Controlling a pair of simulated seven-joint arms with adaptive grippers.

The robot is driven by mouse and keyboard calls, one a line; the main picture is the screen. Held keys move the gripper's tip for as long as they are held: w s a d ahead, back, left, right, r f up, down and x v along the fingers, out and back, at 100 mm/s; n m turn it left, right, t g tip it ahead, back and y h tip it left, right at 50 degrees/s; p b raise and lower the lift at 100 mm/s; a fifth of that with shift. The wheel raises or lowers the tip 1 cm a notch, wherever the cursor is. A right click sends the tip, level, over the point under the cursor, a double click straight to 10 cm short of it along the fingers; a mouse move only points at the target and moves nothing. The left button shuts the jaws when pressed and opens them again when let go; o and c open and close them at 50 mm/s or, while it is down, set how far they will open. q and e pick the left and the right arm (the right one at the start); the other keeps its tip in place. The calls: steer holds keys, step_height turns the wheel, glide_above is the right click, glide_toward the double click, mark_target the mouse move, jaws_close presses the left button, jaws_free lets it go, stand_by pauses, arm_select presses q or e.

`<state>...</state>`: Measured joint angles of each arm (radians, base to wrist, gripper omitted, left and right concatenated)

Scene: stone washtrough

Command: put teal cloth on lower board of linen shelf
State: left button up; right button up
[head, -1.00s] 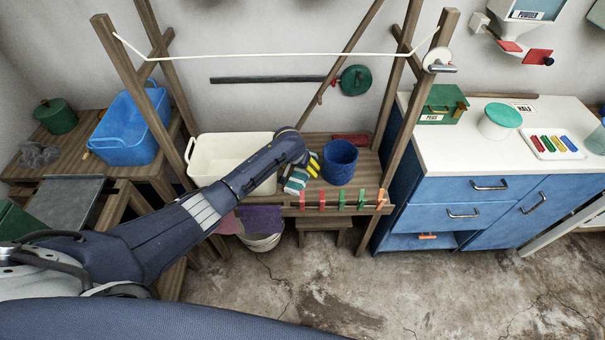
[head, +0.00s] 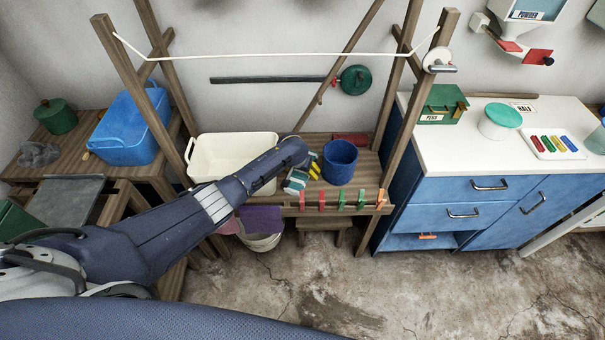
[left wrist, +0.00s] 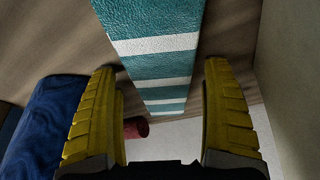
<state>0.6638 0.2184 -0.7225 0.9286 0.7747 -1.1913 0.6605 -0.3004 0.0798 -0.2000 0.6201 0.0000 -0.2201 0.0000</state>
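The teal cloth with white stripes (head: 296,182) is on the wooden rack's board, between the white tub and the blue basket, partly hidden by my left arm. In the left wrist view the teal cloth (left wrist: 150,65) runs between the yellow fingers, with a gap on each side. My left gripper (head: 314,169) is open at the cloth, reaching in from the left; it also shows in the left wrist view (left wrist: 160,80). My right gripper is not in view. I cannot tell which structure is the linen shelf.
The white tub (head: 225,150) stands left of the gripper and the blue basket (head: 340,162) close on its right. Coloured pegs (head: 341,201) line the board's front edge. A cord (head: 280,54) spans the rack above. Blue cabinets (head: 470,200) stand right; the floor ahead is clear.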

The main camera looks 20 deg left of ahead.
arm_select(q)
steer(key=c, duration=1.2)
steer(key=shift+c, duration=0.2)
steer(key=shift+r, duration=0.2)
